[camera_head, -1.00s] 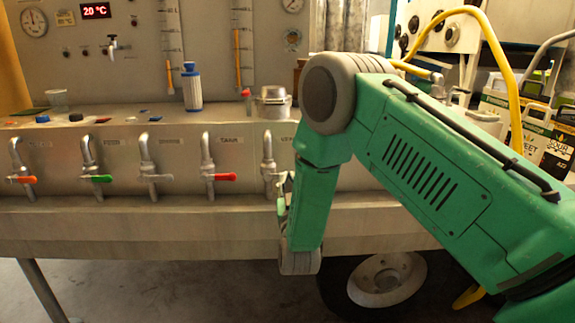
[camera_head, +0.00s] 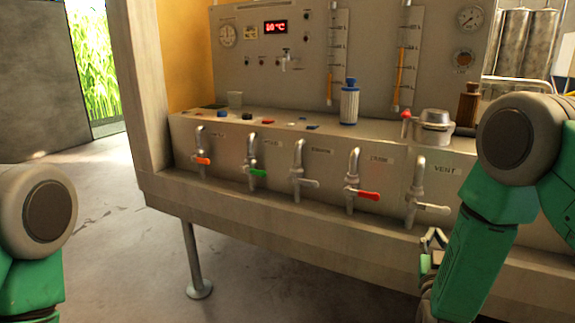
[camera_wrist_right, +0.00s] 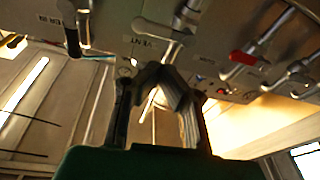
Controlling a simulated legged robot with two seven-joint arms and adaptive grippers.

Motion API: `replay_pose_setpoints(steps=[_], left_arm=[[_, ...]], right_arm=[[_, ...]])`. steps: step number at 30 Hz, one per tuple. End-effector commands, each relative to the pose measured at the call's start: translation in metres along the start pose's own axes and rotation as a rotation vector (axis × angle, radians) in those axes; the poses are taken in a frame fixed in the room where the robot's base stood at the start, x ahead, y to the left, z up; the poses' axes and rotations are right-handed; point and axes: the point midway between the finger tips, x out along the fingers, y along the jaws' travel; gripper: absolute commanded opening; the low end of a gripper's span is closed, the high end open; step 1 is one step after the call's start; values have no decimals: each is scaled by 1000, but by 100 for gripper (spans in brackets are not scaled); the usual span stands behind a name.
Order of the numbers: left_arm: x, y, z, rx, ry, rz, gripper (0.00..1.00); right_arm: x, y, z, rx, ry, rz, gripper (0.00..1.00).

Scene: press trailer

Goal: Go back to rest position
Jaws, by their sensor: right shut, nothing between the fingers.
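My right arm comes in at the right of the head view, with its elbow high and its forearm hanging down. The right gripper (camera_head: 434,242) is partly hidden by that forearm, just below and in front of the tap marked VENT (camera_head: 418,175). In the right wrist view the right gripper (camera_wrist_right: 162,75) has its fingers together with nothing held. The VENT tap (camera_wrist_right: 165,35) shows just beyond the fingertips there; I cannot tell whether they touch. Of my left arm only a green and grey link shows at the left edge; the left gripper is out of view.
A metal bench (camera_head: 250,212) carries a row of taps, one with a red handle (camera_head: 362,194) beside VENT. On it stand a blue-and-white cylinder (camera_head: 349,103), a lidded metal pot (camera_head: 433,130) and a brown bottle (camera_head: 468,105). The floor (camera_head: 115,225) at left is open.

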Motion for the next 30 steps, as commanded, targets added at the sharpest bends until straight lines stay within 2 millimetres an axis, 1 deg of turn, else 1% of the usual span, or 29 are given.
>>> replay_pose_setpoints(steps=[1, 2, 3, 5, 6, 8, 9, 11, 12, 14, 15, 18, 21, 24, 30], left_arm=[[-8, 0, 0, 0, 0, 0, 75], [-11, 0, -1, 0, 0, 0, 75], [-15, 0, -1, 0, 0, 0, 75], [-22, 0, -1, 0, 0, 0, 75], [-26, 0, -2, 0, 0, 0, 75], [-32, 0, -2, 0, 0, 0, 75], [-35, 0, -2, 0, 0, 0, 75], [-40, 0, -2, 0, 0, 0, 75], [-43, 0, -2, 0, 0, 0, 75], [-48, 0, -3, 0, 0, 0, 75], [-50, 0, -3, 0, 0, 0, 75], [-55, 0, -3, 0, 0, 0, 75], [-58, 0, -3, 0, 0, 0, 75], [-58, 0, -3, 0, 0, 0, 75], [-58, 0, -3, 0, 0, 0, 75]], right_arm=[[-15, -6, 18, -8, -100, -51, 0], [-27, -10, 32, -13, -173, -87, 0], [-46, -14, 51, -22, -278, -135, 0], [-81, -18, 80, -37, -446, -206, 0], [-107, -19, 97, -50, -558, -251, 0], [-148, -17, 118, -72, -720, -309, 0], [-176, -14, 129, -88, -826, -344, 0], [-220, -6, 142, -116, -982, -391, 0], [-249, 0, 147, -135, -1080, -418, 0], [-290, 12, 151, -165, -1218, -453, 0], [-314, 20, 151, -184, -1299, -472, 0], [-363, 38, 147, -228, -1467, -506, 0], [-394, 51, 141, -258, -1573, -526, 0], [-409, 58, 137, -274, -1627, -535, 0], [-411, 59, 137, -276, -1634, -536, 0]])
